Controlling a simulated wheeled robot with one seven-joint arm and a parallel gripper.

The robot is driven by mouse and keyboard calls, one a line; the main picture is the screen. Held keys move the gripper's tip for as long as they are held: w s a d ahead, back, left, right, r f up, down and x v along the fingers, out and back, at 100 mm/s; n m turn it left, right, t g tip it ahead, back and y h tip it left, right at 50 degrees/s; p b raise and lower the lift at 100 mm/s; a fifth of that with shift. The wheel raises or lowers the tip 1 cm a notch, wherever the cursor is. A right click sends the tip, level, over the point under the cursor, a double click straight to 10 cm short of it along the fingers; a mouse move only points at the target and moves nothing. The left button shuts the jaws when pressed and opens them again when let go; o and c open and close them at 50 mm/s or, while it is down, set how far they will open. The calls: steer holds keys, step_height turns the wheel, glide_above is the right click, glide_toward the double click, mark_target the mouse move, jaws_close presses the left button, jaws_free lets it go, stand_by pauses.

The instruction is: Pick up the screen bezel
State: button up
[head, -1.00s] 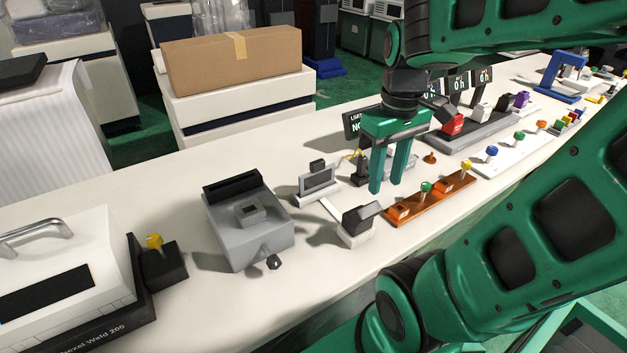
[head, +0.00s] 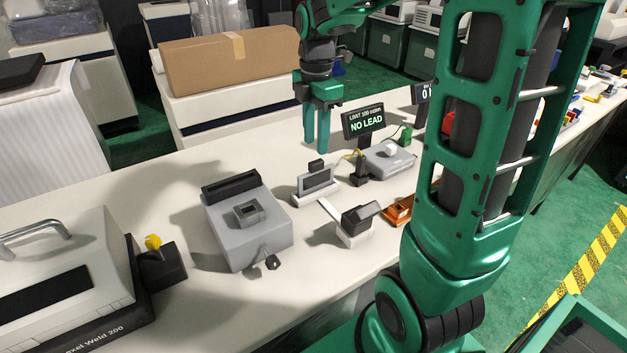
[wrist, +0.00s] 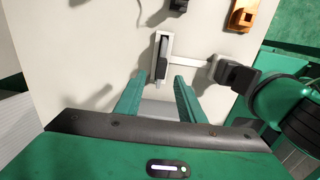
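A small grey rectangular frame with a dark panel (head: 317,181), which looks like the screen bezel, stands upright in a white holder on the bench. In the wrist view the frame (wrist: 162,58) is seen edge-on, ahead of the fingertips and roughly in line with the gap between them. My gripper (head: 317,146) is above the bench, near the frame in the head view, and not touching it. In the wrist view my gripper (wrist: 157,92) has its two fingers apart with nothing held between them.
A grey fixture (head: 272,229) with a small square block on top stands left of the frame. A white stand with a dark head (head: 357,222) is in front right. A "NO LEAD" display (head: 364,122) and grey box (head: 390,160) are behind right. A carton (head: 230,60) sits beyond the bench.

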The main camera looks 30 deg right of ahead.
mark_target(316, 161)
steer(key=shift+s+f, duration=0.1)
steer(key=shift+f, duration=3.8)
steer(key=shift+c, duration=0.6)
jaws_close()
